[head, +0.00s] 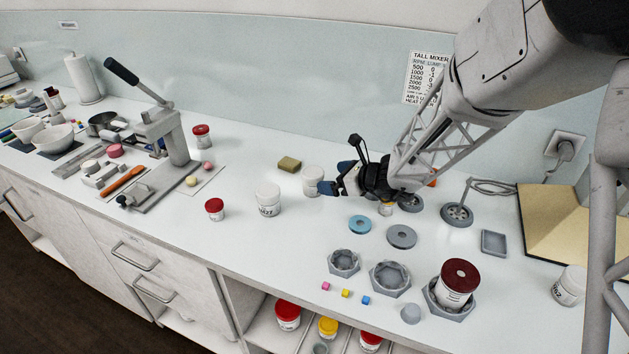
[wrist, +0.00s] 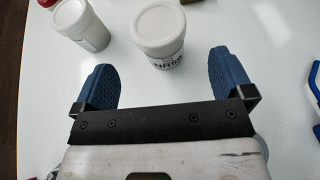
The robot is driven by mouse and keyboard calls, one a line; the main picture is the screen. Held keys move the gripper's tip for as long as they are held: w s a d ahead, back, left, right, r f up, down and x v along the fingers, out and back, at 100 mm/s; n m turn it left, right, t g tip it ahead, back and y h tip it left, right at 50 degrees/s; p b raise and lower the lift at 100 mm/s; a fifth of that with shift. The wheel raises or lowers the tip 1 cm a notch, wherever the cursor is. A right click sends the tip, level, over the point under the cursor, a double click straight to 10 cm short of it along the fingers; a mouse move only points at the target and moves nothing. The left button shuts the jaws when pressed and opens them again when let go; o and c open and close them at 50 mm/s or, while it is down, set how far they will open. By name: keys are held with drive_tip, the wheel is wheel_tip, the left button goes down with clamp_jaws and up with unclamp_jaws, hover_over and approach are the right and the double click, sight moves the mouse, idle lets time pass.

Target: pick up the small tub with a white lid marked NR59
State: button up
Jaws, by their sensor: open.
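The small white tub with a white lid (wrist: 160,28) stands upright ahead of my gripper (wrist: 166,72) in the wrist view. Its label seems to read NR59, though the print is blurred. In the head view this tub (head: 312,178) stands just left of my gripper (head: 332,180), which partly overlaps it. My gripper is open, with blue fingers spread wide and nothing between them. The tub sits centred just beyond the fingertips, apart from both.
Another white-lidded tub (head: 268,201) stands left of it, also in the wrist view (wrist: 82,26). A red-lidded tub (head: 215,209) is farther left. A sponge (head: 289,164) lies behind. Grey rings and hexagonal holders (head: 390,278) sit front right. A further white tub (head: 568,286) stands far right.

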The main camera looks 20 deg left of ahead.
sight(313, 176)
idle(0.3)
drive_tip(key=shift+x, duration=1.3)
drive_tip(key=shift+a, duration=0.1)
drive_tip(key=shift+x, duration=2.5)
drive_tip(key=shift+c, duration=0.3)
drive_tip(key=shift+r, duration=0.1)
drive_tip(key=c, duration=1)
